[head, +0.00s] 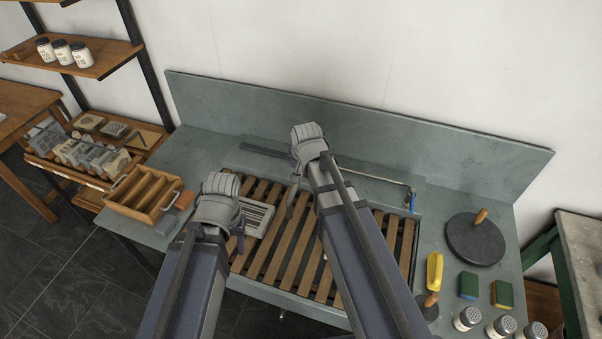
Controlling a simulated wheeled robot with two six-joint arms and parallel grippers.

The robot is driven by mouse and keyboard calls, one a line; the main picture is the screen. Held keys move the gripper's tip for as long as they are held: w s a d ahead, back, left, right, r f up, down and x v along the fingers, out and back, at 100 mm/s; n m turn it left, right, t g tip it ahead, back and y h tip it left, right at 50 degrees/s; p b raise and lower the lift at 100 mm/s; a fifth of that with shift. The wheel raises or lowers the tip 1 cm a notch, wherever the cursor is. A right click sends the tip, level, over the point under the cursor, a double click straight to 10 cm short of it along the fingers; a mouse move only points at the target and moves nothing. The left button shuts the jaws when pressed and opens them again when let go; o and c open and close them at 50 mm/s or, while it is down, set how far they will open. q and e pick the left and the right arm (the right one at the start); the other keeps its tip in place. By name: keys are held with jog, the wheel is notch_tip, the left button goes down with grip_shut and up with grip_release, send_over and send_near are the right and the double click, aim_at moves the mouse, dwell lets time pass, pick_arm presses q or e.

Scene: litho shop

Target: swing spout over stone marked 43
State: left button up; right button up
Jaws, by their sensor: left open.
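The spout (375,179) is a thin metal pipe along the back of the slatted sink, with a blue tip at its right end. Its left part is hidden behind my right gripper (294,194), which hangs over the slats near the back; its fingers are too hidden to judge. My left gripper (239,238) is open over the left part of the slats. A light grey slotted block (259,216) lies on the slats just right of it, partly hidden. I can read no number 43 on anything.
A wooden compartment box (144,192) and a reddish block stand on the left ledge. A dark disc with a wooden knob (475,240), a yellow brush (435,271), sponges (468,285) and shakers (467,318) stand at right. A back panel (360,120) rises behind.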

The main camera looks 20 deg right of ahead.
jog(key=b+x, duration=0.6)
jog(key=x, duration=0.1)
jog(key=shift+f, duration=0.2)
jog(key=shift+r, duration=0.1)
grip_shut()
dwell(1.2)
